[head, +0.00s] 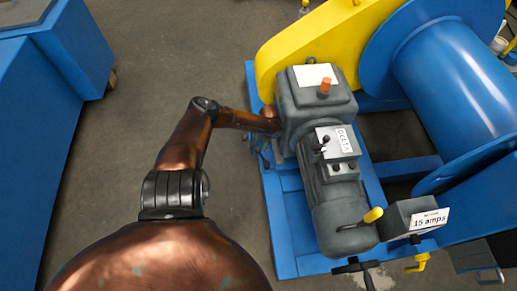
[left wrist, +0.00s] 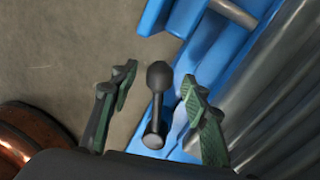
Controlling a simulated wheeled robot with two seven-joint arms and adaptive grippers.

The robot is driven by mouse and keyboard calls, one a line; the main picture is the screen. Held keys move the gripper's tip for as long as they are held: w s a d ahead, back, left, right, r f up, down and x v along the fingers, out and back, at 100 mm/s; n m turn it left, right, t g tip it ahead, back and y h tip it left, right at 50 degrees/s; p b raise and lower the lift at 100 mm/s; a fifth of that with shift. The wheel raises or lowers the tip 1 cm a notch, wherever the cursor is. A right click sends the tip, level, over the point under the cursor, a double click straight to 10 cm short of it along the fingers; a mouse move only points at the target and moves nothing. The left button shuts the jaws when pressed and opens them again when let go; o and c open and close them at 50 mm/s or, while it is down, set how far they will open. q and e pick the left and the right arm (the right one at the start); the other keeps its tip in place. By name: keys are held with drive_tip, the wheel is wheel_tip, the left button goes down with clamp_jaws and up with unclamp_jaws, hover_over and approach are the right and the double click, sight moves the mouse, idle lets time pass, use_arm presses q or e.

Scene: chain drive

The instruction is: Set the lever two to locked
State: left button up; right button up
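My left gripper (head: 256,148) is beside the left side of the grey gearmotor (head: 331,185) in the head view, small and partly hidden by its wrist. In the left wrist view the left gripper (left wrist: 157,92) is open, with one green-padded finger on each side of a black knobbed lever (left wrist: 157,105). The lever lies between the fingers with gaps on both sides, apparently untouched. No label marks it as lever two, and its locked position is not readable. My right gripper does not show.
The gearmotor carries a small black lever (head: 323,143), an orange knob (head: 325,85) and a yellow-handled lever (head: 372,215). A yellow chain guard (head: 290,50) and blue drum (head: 455,80) stand behind. Blue frame beams (head: 285,215) lie beneath.

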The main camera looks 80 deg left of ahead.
use_arm(q)
drive_tip(key=shift+s, duration=0.1)
wheel_tip(320, 180, up, 10)
idle(0.5)
drive_tip(key=shift+c, duration=0.4)
